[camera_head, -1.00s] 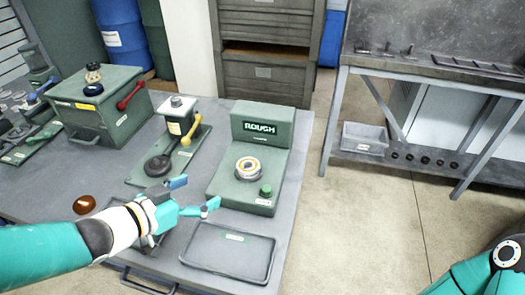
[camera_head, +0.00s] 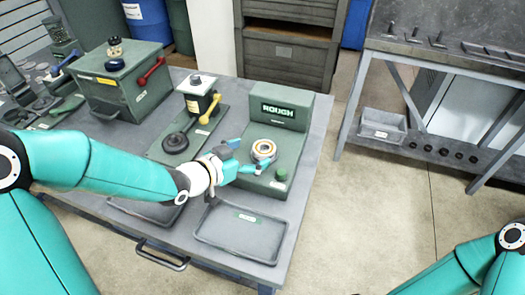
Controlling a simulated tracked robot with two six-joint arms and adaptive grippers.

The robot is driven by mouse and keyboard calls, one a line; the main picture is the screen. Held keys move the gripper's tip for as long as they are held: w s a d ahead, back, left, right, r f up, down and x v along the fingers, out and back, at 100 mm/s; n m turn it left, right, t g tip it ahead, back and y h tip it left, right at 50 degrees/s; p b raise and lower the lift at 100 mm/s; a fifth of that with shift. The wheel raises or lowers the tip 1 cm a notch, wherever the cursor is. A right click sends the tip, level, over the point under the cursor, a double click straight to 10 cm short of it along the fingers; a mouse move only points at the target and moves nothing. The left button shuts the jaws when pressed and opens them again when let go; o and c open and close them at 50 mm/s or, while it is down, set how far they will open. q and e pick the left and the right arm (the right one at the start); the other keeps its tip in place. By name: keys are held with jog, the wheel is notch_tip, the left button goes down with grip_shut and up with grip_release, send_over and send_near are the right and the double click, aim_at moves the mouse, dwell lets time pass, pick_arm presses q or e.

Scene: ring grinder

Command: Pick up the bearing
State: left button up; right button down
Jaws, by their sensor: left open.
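The bearing (camera_head: 264,148), a metal ring with an orange-gold band, sits on the round seat of the green machine (camera_head: 286,122) marked ROUGH. My left gripper (camera_head: 248,157) is open, with its blue and teal fingers just left of the bearing. One fingertip is at the bearing's near lower edge and the other is behind to the left. I cannot tell whether a finger touches it. My right arm shows at the lower right, but its gripper is out of view.
An empty grey tray (camera_head: 243,234) lies in front. A press with a yellow handle (camera_head: 208,110) and a green box with a red lever (camera_head: 126,82) stand to the left.

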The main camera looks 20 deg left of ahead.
aim_at(265, 148)
pick_arm(q)
jog(key=shift+x, duration=2.75)
jog(key=shift+s, duration=0.1)
jog(key=c, duration=1.6)
jog(key=shift+r, duration=0.1)
